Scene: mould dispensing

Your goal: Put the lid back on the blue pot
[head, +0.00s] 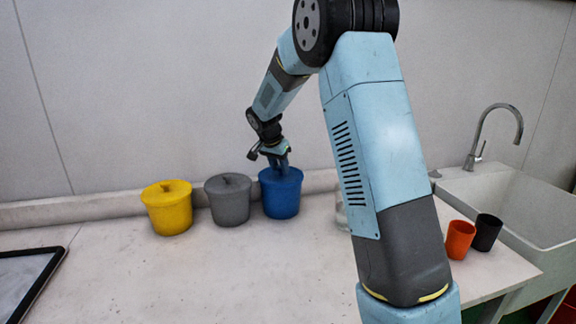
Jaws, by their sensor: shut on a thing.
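The blue pot (281,199) stands at the back of the counter, right of the grey pot. Its blue lid (291,174) appears to lie at the top of the pot, under my gripper (281,168). My gripper points down at the pot's top and is shut on the lid's knob, which the fingers hide. From this view I cannot tell whether the lid is fully seated on the rim or held just above it.
A grey pot (229,205) and a yellow pot (168,211), both lidded, stand to the left. An orange cup (459,240) and a black cup (486,232) stand near the sink (500,200). A dark-framed tray (40,290) lies front left. The counter's front middle is clear.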

